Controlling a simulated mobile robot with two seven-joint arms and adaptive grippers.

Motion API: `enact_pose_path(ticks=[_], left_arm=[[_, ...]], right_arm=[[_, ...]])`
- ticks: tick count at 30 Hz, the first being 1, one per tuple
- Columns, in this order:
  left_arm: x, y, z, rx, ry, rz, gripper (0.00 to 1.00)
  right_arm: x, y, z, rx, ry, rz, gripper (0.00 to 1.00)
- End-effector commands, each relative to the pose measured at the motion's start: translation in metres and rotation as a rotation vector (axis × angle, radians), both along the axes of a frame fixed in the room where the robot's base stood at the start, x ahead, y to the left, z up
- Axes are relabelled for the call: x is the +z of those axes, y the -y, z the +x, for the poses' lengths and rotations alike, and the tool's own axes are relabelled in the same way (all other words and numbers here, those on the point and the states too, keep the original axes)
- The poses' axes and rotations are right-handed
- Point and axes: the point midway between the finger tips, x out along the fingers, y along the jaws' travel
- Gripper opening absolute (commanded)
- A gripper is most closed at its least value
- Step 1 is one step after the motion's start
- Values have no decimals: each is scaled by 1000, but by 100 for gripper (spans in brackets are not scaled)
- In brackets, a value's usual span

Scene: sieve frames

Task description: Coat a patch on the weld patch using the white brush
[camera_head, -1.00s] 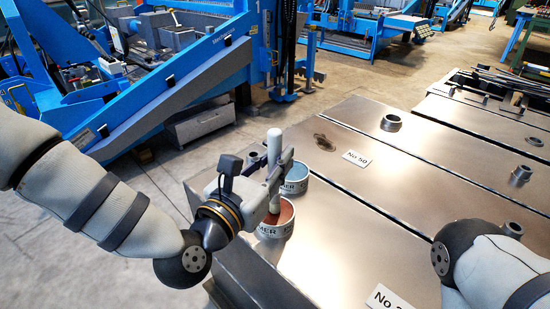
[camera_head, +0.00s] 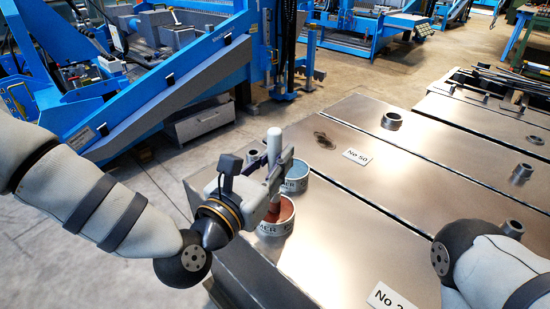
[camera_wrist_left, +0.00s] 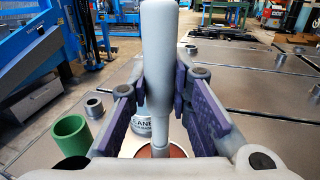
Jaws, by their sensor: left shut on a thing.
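My left gripper (camera_head: 274,184) is shut on the white brush (camera_head: 274,146), which stands upright. In the left wrist view the brush (camera_wrist_left: 158,60) runs down between the fingers, its lower end over or in the can of red-brown paint (camera_wrist_left: 180,152). This can (camera_head: 270,230) stands near the table's left edge in the head view. The brush tip is hidden, so I cannot tell whether it touches the paint. A dark patch (camera_head: 324,140), seemingly the weld patch, lies on the metal plate beside the "No 50" label (camera_head: 357,156). My right gripper is out of view.
A can with light blue contents (camera_head: 298,178) stands just behind the red-brown one. Metal rings (camera_head: 391,121) and short tubes (camera_head: 521,174) stand on the plates. A green tube (camera_wrist_left: 71,140) shows in the left wrist view. The plate between cans and patch is mostly clear.

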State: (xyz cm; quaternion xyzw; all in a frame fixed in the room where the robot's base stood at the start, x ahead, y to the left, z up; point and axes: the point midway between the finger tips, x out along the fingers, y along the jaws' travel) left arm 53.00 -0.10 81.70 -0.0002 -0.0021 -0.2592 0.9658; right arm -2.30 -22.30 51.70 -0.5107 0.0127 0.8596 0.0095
Motion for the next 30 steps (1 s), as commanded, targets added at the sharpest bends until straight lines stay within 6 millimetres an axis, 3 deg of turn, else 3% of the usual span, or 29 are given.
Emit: enact_pose_path(ticks=[10,30], left_arm=[[0,0,-1,0,-7,3,0],[71,0,-1,0,2,1,0]], right_arm=[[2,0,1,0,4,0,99],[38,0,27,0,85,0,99]])
